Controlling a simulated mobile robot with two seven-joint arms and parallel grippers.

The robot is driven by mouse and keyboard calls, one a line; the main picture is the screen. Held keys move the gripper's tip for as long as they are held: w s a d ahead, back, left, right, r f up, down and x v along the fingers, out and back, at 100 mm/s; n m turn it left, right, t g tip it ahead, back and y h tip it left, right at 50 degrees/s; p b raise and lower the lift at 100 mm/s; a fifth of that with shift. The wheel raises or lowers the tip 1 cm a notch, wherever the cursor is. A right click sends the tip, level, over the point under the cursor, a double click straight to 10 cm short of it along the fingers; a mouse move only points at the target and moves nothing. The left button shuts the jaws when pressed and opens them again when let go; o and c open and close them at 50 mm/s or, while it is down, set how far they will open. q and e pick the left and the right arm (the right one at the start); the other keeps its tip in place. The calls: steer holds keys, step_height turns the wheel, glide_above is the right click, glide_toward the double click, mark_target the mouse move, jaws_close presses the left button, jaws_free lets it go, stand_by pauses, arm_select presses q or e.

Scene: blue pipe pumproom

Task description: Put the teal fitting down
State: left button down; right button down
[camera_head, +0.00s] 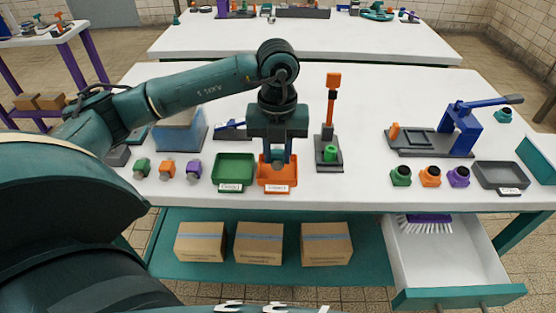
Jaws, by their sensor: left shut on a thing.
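My left gripper (277,162) points straight down over the orange tray (277,187) on the white table. It is shut on the teal fitting (278,155), which shows small and partly hidden between the two fingers. The fingertips and fitting are at the tray's inside; I cannot tell whether the fitting touches the tray floor. My right gripper is not in view.
A green tray (234,170) stands close on the left, with green, orange and purple fittings (167,169) beyond it. A grey stand (328,155) with an orange-handled post is close on the right. An open drawer (440,255) juts out at front right.

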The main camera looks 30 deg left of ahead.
arm_select(q)
step_height(320, 180, down, 2)
steer(key=shift+f, duration=0.2)
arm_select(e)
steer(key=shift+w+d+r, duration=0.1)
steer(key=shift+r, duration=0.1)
arm_select(q)
steer(key=shift+f, duration=0.2)
steer(key=c, duration=1.2)
jaws_free()
steer(key=shift+o, duration=0.2)
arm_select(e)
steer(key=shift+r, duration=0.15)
